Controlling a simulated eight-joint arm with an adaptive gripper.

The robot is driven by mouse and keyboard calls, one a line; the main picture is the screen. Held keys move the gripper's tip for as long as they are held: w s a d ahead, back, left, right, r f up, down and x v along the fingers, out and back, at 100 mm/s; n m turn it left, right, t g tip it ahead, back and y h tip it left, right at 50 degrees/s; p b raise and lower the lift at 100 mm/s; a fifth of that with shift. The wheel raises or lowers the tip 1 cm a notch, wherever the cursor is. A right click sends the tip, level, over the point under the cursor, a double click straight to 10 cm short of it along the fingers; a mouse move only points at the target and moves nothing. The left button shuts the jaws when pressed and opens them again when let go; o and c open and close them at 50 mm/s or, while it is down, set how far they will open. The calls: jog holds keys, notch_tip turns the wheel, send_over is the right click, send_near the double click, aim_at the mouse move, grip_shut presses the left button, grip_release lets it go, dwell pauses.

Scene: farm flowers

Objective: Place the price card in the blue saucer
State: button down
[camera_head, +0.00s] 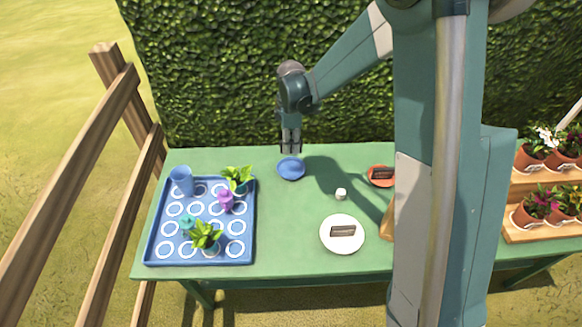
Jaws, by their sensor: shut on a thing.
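The blue saucer (291,169) lies on the green table near its back edge, left of the middle. My gripper (290,151) points down just above the saucer's back part. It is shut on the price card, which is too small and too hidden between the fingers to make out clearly. I cannot tell whether the card touches the saucer. Similar dark cards show on the white plate (333,247) and on the red saucer (373,181).
A blue tray (163,238) at the left holds cups and potted plants. A small white object (341,194) stands right of the saucer. My arm hides part of the table's right side. Wooden shelves (540,232) with flower pots stand at the far right. A hedge rises behind.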

jog(key=b, duration=0.1)
send_over(291, 170)
jog(key=shift+w+f, duration=0.1)
jog(key=shift+f, duration=3)
jog(key=shift+f+b, duration=0.45)
jog(key=shift+f, duration=1.4)
jog(key=shift+f, duration=0.15)
jog(key=c, duration=2.5)
grip_release()
jog(key=shift+r, duration=0.2)
notch_tip(291, 170, up, 12)
jog(key=shift+f+p, duration=0.1)
jog(key=shift+p, duration=0.95)
